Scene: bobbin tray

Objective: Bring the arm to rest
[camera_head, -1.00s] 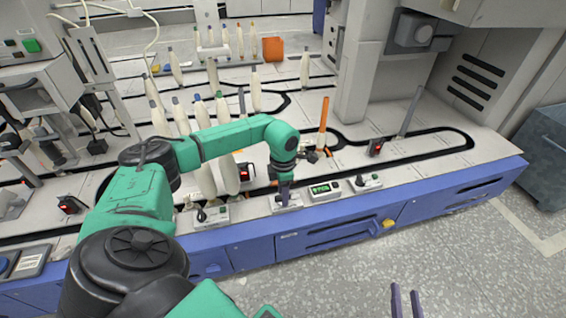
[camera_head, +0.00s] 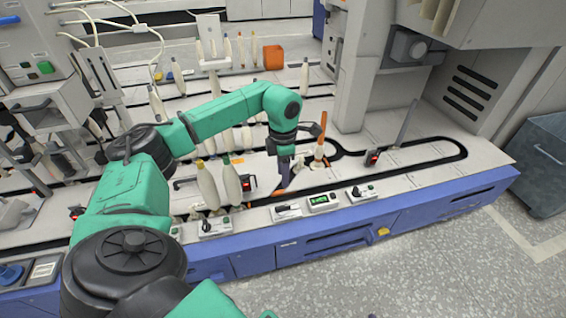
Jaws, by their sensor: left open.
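My left arm, green with black joints, reaches in from the left over the machine deck. Its gripper (camera_head: 285,178) points down above the deck near the front edge, beside an upright orange-and-white spindle (camera_head: 319,148). It is open and I see nothing held in it. Its fingers are seen nearly edge-on, so the gap between them is hard to make out. My right gripper is not in view.
Cream bobbins (camera_head: 208,186) with coloured tips stand left of the gripper. A small control box with a green display (camera_head: 323,202) sits on the front ledge. An orange box (camera_head: 273,57) stands at the back. The grey floor (camera_head: 400,270) in front is clear.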

